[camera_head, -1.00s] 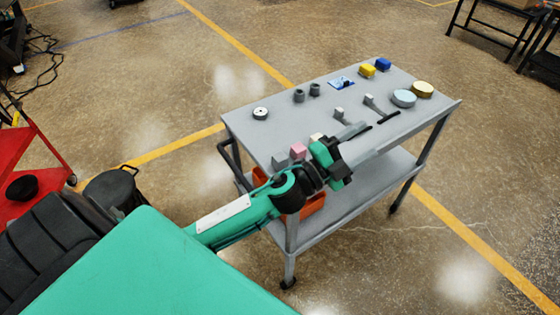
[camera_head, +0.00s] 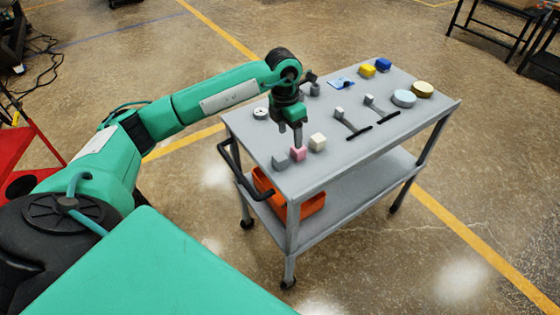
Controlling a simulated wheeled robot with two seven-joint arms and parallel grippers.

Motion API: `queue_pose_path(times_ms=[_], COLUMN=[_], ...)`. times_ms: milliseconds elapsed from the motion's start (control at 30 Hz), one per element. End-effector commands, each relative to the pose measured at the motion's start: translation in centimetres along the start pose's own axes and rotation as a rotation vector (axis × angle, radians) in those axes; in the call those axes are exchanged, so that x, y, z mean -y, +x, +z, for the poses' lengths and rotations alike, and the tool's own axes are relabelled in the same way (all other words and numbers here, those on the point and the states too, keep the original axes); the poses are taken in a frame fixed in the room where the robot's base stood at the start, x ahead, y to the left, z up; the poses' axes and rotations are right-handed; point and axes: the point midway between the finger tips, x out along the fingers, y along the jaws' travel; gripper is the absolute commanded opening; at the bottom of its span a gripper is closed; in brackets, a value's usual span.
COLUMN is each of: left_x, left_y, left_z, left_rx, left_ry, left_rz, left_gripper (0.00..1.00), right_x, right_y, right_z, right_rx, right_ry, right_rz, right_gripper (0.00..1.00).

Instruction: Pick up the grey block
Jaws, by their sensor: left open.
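The grey block (camera_head: 280,161) sits near the left front edge of the grey cart top (camera_head: 350,160). A pink block (camera_head: 298,153) and an off-white block (camera_head: 317,142) stand in a row to its right. My left gripper (camera_head: 290,136) points down over the cart, just behind and above the pink and grey blocks. It is open, with nothing seen between its fingers. The grey block is in plain view, apart from the fingers. My right gripper is not in view.
A white disc (camera_head: 260,113) lies behind the gripper. An orange bin (camera_head: 312,203) is on the lower shelf.

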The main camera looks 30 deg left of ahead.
Motion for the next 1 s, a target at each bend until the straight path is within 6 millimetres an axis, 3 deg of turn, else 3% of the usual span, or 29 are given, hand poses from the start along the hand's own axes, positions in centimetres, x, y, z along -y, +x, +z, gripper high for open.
queue_pose_path(times_ms=[33, 167, 533, 767, 1000], left_x=[-1.2, -2.6, -3.3, -3.4, -3.8], left_y=[-0.6, -0.8, 5.7, 7.4, 10.4], left_z=[-0.5, -1.2, -1.7, -1.8, -2.1], left_rx=[-0.025, -0.065, -0.069, -0.067, -0.069], left_ry=[-0.015, -0.036, -0.037, -0.037, -0.037], left_rz=[0.039, 0.086, 0.088, 0.088, 0.086], left_gripper=[0.62, 0.62, 0.62, 0.62, 0.62], right_x=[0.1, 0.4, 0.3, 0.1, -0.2], right_y=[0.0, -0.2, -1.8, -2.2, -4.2], right_z=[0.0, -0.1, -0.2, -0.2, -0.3], right_rx=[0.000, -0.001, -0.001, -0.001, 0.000], right_ry=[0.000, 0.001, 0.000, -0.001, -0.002], right_rz=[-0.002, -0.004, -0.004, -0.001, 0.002], right_gripper=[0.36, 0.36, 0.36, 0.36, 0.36])
